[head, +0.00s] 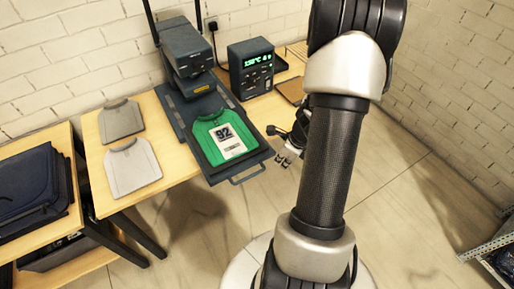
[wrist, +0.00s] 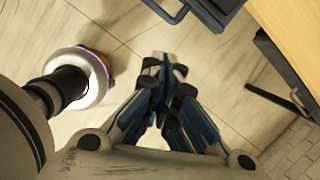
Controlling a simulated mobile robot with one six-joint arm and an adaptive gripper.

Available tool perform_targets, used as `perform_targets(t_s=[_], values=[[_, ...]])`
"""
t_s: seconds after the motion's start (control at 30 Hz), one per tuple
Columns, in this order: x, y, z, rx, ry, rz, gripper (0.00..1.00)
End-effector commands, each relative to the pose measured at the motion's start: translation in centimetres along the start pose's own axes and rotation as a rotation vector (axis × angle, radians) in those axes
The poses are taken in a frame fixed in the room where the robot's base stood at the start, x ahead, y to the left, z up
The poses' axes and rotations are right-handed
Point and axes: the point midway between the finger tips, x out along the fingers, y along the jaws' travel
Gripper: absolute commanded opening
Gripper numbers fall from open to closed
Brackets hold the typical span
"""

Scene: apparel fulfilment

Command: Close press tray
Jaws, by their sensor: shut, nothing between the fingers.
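The press tray (head: 197,159) is pulled out toward the front of the heat press (head: 188,60), its front end past the table edge. A green shirt (head: 212,147) with a white "92" print lies on it. The tray's handle (head: 248,175) is at its front end; a dark handle also shows at the top of the wrist view (wrist: 168,14). My gripper (head: 283,163) is to the right of the tray's front end, apart from the handle. In the wrist view, its fingers (wrist: 164,66) are together and empty, over the floor.
A control box (head: 251,68) with a green display stands right of the press. Two grey shirt shapes (head: 121,120) (head: 133,167) lie on the table (head: 96,168) at left. Dark folded clothes (head: 30,190) sit on another table. The floor in front is clear.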

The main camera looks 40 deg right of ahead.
Motion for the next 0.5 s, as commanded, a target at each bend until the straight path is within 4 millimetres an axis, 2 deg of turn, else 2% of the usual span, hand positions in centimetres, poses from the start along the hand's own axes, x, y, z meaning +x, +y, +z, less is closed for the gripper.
perform_targets(t_s=[0.03, 0.13, 0.27, 0.5], values=[[0.4, -0.3, -1.1, 0.066, 0.011, 0.003, 0.00], [1.1, -0.7, -2.3, 0.138, 0.023, -0.001, 0.00], [2.4, -0.7, -2.6, 0.152, 0.024, -0.002, 0.00], [7.3, -0.6, -2.8, 0.146, 0.025, -0.001, 0.00]])
